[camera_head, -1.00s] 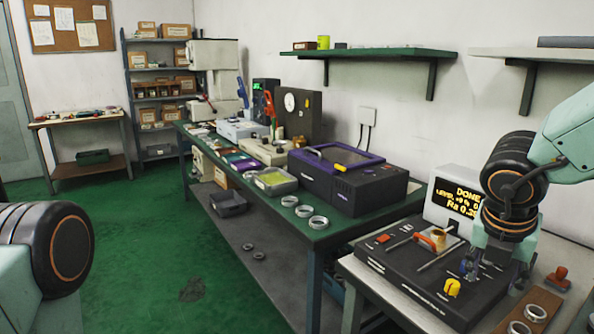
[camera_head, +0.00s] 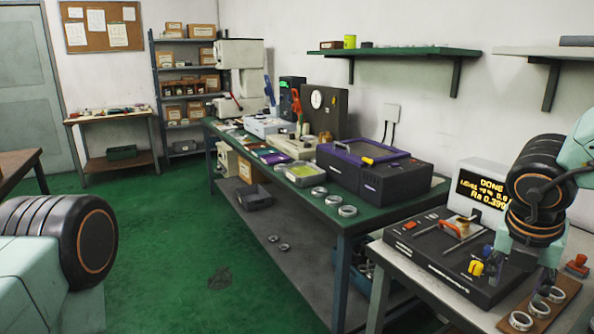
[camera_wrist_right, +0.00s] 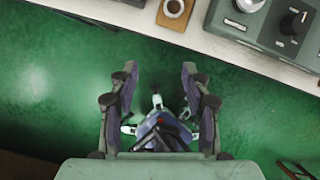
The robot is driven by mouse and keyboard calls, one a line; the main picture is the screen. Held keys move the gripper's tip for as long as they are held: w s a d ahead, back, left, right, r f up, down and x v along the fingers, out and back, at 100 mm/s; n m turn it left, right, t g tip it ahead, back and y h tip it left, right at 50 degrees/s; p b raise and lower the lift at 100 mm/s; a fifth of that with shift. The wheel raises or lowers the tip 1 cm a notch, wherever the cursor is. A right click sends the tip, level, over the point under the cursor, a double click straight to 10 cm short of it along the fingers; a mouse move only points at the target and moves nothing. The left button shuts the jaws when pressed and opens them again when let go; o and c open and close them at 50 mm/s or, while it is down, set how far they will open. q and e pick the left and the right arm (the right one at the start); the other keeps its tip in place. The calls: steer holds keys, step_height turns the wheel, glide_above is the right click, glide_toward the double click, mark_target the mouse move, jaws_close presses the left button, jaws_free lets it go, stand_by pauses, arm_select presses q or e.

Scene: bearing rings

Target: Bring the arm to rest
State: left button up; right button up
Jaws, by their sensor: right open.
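My right gripper (camera_head: 494,264) hangs from the black-jointed right arm at the right of the head view, small and partly hidden by the arm. In the wrist view my right gripper (camera_wrist_right: 159,72) is open, its fingers apart with no object between them. Below it is green floor, just in front of a bench edge. Only the dark shoulder joint and pale housing of my left arm show at lower left; the left gripper is out of view. Metal rings (camera_head: 521,320) lie on a brown board (camera_head: 568,287) beside the black tester (camera_head: 440,252).
A yellow knob (camera_head: 476,267) and a red-handled stamp (camera_head: 578,264) stand close to the arm. Three rings (camera_head: 333,200) lie on the green bench (camera_head: 300,212). Green floor (camera_head: 170,250) is open at left.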

steer(key=w+f+n+t+h, duration=0.1)
steer(key=w+f+n+t, duration=0.15)
steer(key=n, duration=1.05)
steer(key=w+f+n+t+h, duration=0.1)
steer(key=f+n+t, duration=0.15)
steer(key=n, duration=1.05)
steer(key=s+a+f+n+y, duration=0.1)
steer(key=s+a+f+n, duration=0.15)
steer(key=f+n, duration=0.25)
steer(key=s+a+f+n+y, duration=0.1)
steer(key=a+f+n, duration=0.2)
steer(key=f+n, duration=0.25)
steer(key=s+a+f+n+g+y, duration=0.2)
steer(key=s+a+f+n+g, duration=0.1)
steer(key=s+f, duration=0.6)
steer(key=s+a+f+n+g+y, duration=0.1)
steer(key=s+a+f+n+g, duration=0.3)
steer(key=s, duration=1.3)
step_height(320, 180, down, 5)
steer(key=shift+a+r+n+g+y, duration=0.15)
steer(key=shift+a+n+g+y, duration=0.15)
steer(key=shift+a+n+y, duration=0.25)
